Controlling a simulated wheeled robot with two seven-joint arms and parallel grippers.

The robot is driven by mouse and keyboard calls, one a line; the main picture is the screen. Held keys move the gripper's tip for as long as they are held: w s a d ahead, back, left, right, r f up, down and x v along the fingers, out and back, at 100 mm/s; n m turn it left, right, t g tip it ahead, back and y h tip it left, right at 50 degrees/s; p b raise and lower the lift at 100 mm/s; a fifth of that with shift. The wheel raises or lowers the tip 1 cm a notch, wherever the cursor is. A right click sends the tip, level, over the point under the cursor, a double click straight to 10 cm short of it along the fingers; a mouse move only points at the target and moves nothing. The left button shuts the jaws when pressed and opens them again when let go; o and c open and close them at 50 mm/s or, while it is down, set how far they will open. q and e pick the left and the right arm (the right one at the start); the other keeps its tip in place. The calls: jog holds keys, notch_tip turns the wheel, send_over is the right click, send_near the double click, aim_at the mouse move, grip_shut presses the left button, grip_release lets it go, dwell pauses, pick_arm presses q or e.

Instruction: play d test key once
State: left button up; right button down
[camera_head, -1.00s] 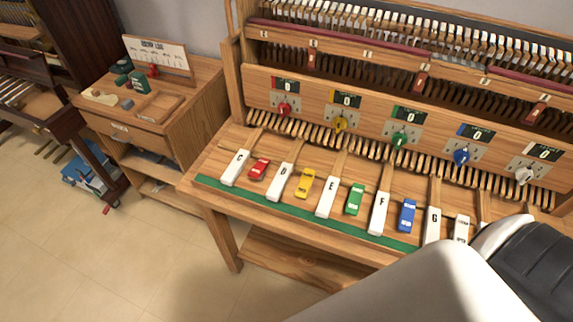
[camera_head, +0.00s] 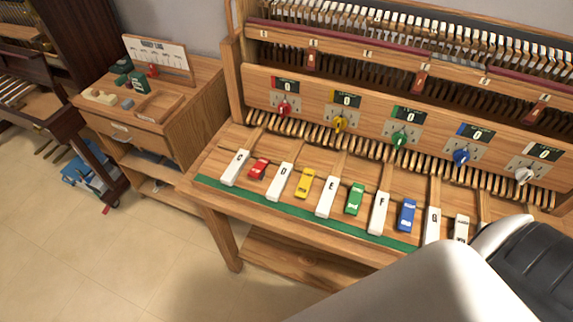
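The white D key (camera_head: 280,182) lies on the wooden key bench, between the red block (camera_head: 259,168) and the yellow block (camera_head: 305,183). The white C key (camera_head: 235,167) is to its left and the white E key (camera_head: 327,197) to its right. Above, the panel has a yellow knob (camera_head: 340,124) under a counter (camera_head: 346,101) that reads 0. My arm fills the lower right corner and hides part of the bench there. Neither gripper's fingers show.
The F key (camera_head: 378,213), green block (camera_head: 355,198), blue block (camera_head: 407,215) and G key (camera_head: 432,227) continue to the right. A green strip (camera_head: 300,214) runs along the bench's front edge. A wooden side cabinet (camera_head: 185,120) stands at left. The floor in front is clear.

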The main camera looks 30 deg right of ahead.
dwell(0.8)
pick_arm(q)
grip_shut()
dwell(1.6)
